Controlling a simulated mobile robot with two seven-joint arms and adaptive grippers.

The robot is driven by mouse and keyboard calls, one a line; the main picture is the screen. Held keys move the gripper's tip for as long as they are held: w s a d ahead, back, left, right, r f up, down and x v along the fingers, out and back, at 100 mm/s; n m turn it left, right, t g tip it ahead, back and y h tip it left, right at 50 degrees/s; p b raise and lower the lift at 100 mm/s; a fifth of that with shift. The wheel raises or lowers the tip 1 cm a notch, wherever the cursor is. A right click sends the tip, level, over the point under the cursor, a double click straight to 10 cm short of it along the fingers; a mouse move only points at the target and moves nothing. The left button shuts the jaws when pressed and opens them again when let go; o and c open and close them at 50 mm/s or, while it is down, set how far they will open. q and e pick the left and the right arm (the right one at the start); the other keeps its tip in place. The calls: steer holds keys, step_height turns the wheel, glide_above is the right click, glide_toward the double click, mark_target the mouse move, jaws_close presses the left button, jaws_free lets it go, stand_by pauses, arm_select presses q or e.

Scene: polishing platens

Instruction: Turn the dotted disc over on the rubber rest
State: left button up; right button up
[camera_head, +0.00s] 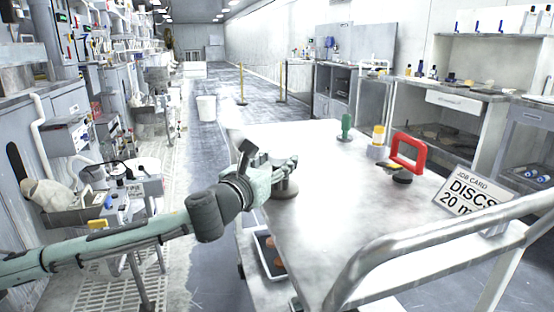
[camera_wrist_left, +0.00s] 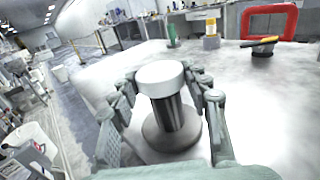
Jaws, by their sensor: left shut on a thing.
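My left gripper (camera_head: 285,170) is at the left edge of the metal table. In the left wrist view, its fingers (camera_wrist_left: 172,100) are on both sides of a metal post (camera_wrist_left: 176,118) with a smooth white round top (camera_wrist_left: 160,74). The gripper is shut on this post. The post stands upright over a round grey base (camera_wrist_left: 158,138) on the table; that base also shows below the gripper in the head view (camera_head: 285,191). I see no dots on any disc and cannot tell which piece is the dotted disc or the rubber rest. My right gripper is not in view.
The table (camera_head: 330,220) also holds a green piece (camera_head: 346,124), a yellow-and-white container (camera_head: 378,140), a red frame (camera_head: 421,150), a dark round puck (camera_head: 402,179) and a job card (camera_head: 466,196). A grey rail (camera_head: 440,232) crosses the near side. The table's middle is clear.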

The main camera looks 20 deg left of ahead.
arm_select(q)
steer(key=o, duration=1.2)
